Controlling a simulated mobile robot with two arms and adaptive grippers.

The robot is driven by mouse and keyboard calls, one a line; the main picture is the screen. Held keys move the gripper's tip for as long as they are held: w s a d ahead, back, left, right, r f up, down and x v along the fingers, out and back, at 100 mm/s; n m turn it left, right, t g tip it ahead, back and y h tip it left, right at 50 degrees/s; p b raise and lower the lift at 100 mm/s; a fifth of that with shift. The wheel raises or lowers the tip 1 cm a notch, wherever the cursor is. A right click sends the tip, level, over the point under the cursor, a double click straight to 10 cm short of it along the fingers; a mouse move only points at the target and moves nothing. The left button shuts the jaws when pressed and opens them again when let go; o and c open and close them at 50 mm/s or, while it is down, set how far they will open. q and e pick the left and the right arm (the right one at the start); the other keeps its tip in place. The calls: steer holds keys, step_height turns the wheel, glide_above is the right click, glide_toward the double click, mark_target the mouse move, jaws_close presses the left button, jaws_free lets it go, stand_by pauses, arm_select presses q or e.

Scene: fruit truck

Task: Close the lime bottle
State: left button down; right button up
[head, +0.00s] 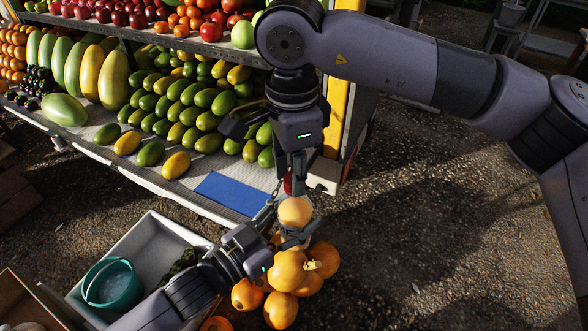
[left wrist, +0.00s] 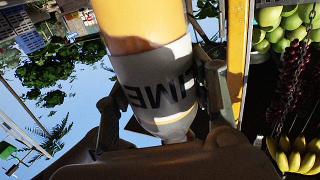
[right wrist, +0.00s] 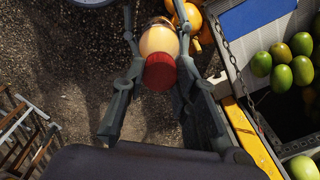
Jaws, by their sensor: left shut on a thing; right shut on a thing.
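The lime bottle (head: 295,211) stands roughly upright in the head view, with yellow-orange contents. In the left wrist view the bottle (left wrist: 152,62) shows upside down, with a white label and dark letters. My left gripper (head: 294,234) is shut around its body. The red cap (head: 289,183) is at the bottle's top, and it also shows in the right wrist view (right wrist: 160,72). My right gripper (head: 291,180) comes down from above and is shut on the cap. The cap lines up with the bottle, but I cannot tell whether it is fully seated.
Orange round fruits (head: 287,271) lie just below the bottle. The fruit stand with green mangoes (head: 195,115) and a blue mat (head: 229,192) is behind. A white crate (head: 148,243) and a teal bucket (head: 113,284) are at lower left. Gravel ground is free on the right.

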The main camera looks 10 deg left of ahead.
steer(key=m, duration=0.8)
steer(key=shift+w, duration=0.1)
steer(key=m, duration=0.7)
steer(key=shift+m, duration=0.3)
steer(key=o, duration=0.8)
steer(key=shift+c, duration=0.2)
step_height(320, 180, up, 12)
steer(key=shift+a, duration=0.15)
